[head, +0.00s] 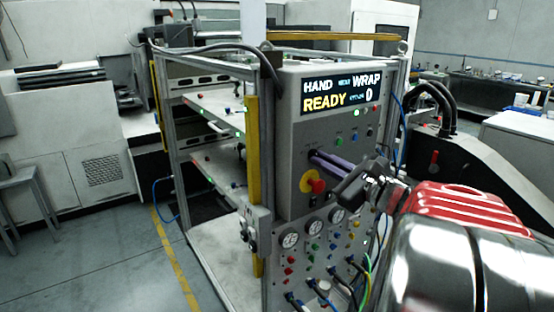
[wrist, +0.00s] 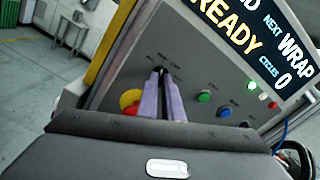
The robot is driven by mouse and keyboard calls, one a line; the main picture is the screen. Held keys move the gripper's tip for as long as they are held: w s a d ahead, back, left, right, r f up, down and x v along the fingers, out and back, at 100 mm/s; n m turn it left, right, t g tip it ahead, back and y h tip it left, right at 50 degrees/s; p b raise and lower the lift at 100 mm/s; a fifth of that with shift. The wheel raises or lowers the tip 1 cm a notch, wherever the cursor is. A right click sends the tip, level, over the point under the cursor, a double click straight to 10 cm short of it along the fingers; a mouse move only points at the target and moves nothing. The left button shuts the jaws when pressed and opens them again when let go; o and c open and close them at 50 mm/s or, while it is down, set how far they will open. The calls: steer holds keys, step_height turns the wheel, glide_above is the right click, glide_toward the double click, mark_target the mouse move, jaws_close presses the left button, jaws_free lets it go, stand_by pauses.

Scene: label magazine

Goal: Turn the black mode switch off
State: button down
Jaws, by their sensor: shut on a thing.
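The black mode switch (wrist: 162,69) is on the grey panel face, and only a small dark part of it shows between my fingertips in the wrist view. The fingers hide the rest, so its turn position cannot be read. My gripper (wrist: 161,78) has two purple fingers closed on the switch, reaching the panel. In the head view my gripper (head: 314,156) meets the panel from the right, just above the red emergency stop; the switch itself is hidden there.
The red emergency stop (head: 315,186) on its yellow ring sits close below my fingers. The display (head: 342,92) reads HAND, NEXT WRAP, READY, CYCLES 0. Gauges and cables are lower down.

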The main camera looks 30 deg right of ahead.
steer(key=shift+d+f+n, duration=0.1)
steer(key=shift+n, duration=1.85)
steer(key=shift+d+f+n, duration=0.1)
steer(key=shift+n, duration=1.85)
steer(key=shift+a, duration=0.1)
steer(key=c, duration=1.9)
jaws_free()
steer(key=shift+r, duration=0.15)
steer(key=shift+r, duration=0.1)
